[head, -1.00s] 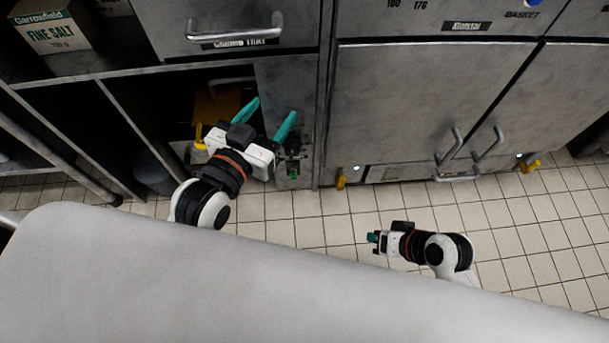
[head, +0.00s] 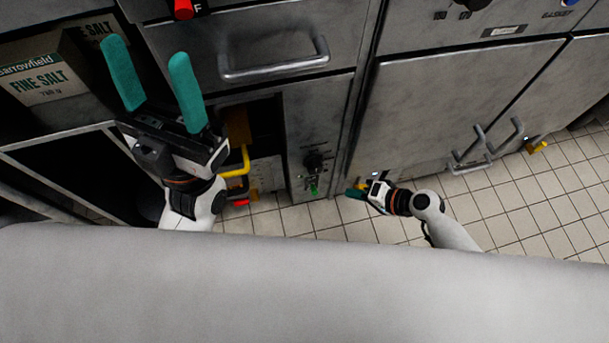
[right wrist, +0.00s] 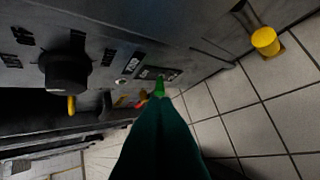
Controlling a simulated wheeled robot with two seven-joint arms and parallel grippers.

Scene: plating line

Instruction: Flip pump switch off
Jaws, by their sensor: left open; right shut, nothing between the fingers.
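A small green switch (head: 314,190), which looks like the pump switch, sits low on a narrow grey panel (head: 306,128) in the head view. In the right wrist view the green switch (right wrist: 159,88) stands out from a dark label plate just beyond my fingertips; its lettering is unreadable. My right gripper (head: 353,192) is shut and empty, just right of the switch in the head view. Its teal fingers (right wrist: 160,112) point at the switch; contact cannot be told. My left gripper (head: 152,68) is open and empty, raised in front of the shelf at the left.
A black knob (head: 315,160) sits above the switch; the knob also shows in the right wrist view (right wrist: 66,68). A yellow pipe handle (head: 238,166) stands in the open bay to the left. Salt boxes (head: 40,80) fill the upper-left shelf.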

